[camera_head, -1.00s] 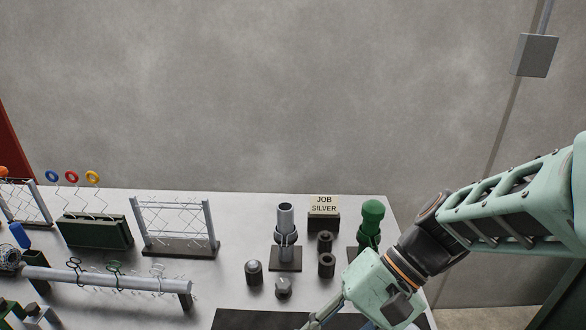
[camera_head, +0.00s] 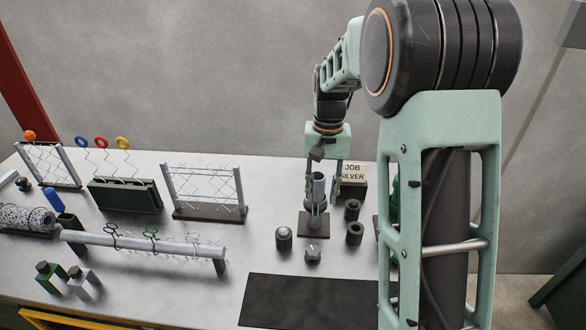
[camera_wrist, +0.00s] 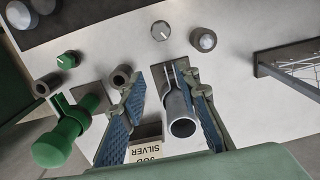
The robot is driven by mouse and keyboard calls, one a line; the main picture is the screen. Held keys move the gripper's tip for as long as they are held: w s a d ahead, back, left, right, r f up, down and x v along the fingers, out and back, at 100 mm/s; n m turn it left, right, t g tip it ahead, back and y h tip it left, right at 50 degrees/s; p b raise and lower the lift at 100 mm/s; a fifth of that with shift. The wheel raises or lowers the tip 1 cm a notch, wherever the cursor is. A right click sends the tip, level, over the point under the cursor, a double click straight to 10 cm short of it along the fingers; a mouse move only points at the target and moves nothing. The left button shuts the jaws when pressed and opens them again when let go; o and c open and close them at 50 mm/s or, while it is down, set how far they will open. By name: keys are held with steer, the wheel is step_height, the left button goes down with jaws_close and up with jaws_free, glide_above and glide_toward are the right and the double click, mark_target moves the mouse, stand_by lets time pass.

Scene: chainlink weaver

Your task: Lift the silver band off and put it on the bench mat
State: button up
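The silver post (camera_head: 318,188) stands upright on a dark base behind the mat. The silver band (camera_head: 316,209) sits around its lower part; its paired ears also show in the wrist view (camera_wrist: 171,76). My gripper (camera_head: 321,196) points down over the post. Its fingers are open, one on each side of the post, and hold nothing. In the wrist view the post lies between the fingers (camera_wrist: 163,110), closer to the right one. Contact with the band cannot be told. The black bench mat (camera_head: 300,302) lies bare at the front, its right part hidden by my arm.
A dark knob (camera_head: 284,238) and a grey knob (camera_head: 312,253) stand between post and mat. Two dark cylinders (camera_head: 354,232) stand right of the post. A green post (camera_wrist: 65,140) and the JOB SILVER sign (camera_head: 352,175) are close by. Mesh frames (camera_head: 205,190) stand left.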

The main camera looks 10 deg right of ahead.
mark_target(316, 210)
steer(key=w, duration=0.3)
steer(key=shift+a+r+t, duration=0.1)
steer(key=shift+a+t, duration=0.2)
steer(key=shift+f, duration=0.25)
step_height(316, 210, down, 9)
steer(key=b, duration=0.6)
steer(key=shift+r, duration=0.1)
steer(key=shift+s, duration=0.1)
jaws_close()
